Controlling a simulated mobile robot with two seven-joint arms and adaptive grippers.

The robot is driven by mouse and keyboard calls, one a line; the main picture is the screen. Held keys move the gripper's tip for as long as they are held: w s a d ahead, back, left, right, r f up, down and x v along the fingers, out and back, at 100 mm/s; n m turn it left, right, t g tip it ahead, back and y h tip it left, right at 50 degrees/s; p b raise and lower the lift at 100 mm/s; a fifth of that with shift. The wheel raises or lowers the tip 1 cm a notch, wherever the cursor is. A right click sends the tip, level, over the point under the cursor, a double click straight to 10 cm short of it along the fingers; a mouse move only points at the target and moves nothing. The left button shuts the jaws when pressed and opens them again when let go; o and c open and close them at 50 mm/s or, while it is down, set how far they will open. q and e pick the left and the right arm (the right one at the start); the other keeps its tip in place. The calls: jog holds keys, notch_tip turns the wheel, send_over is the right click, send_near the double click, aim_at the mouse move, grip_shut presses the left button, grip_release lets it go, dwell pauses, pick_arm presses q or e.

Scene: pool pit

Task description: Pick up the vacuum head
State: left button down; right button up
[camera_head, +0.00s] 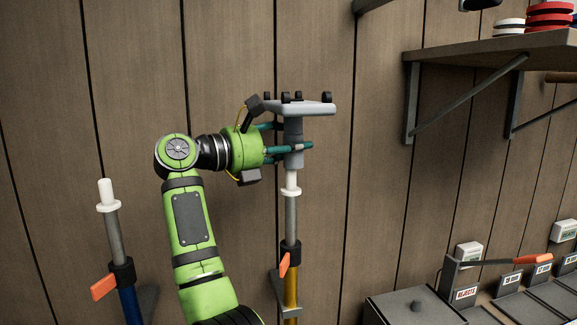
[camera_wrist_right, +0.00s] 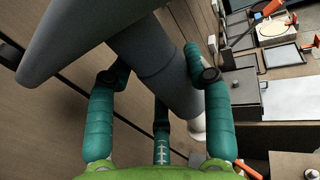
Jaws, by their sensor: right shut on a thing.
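The vacuum head is a grey T-shaped piece (camera_head: 300,107) with a flat wide top, small black wheels and a round neck. My right gripper (camera_head: 296,141) comes from the left with its teal fingers closed around the neck. In the right wrist view the grey neck (camera_wrist_right: 150,50) lies between the fingers of the gripper (camera_wrist_right: 162,76). The neck's lower end is directly over the white tip (camera_head: 291,181) of a yellow-handled pole. I cannot tell whether the tip is still partly inside the neck. My left gripper is not in view.
A second pole with a white tip (camera_head: 106,192) and blue lower part stands at the left by the wooden wall. A bracketed shelf (camera_head: 490,50) with stacked discs is at upper right. Labelled bins (camera_head: 465,295) and a grey lidded box (camera_head: 415,308) are at lower right.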

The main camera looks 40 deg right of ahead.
aim_at(329, 114)
jog(key=s+r+b, duration=0.1)
jog(key=s+r, duration=0.1)
jog(key=s, duration=0.1)
jog(key=s+r+b, duration=0.1)
jog(key=s, duration=0.2)
jog(key=s+r+b, duration=0.1)
jog(key=s+r, duration=0.1)
jog(key=s, duration=0.2)
jog(key=shift+s+r+b, duration=0.1)
jog(key=shift+r+b, duration=0.25)
jog(key=shift+b, duration=0.05)
jog(key=shift+s+r, duration=0.4)
jog(key=shift+s, duration=0.15)
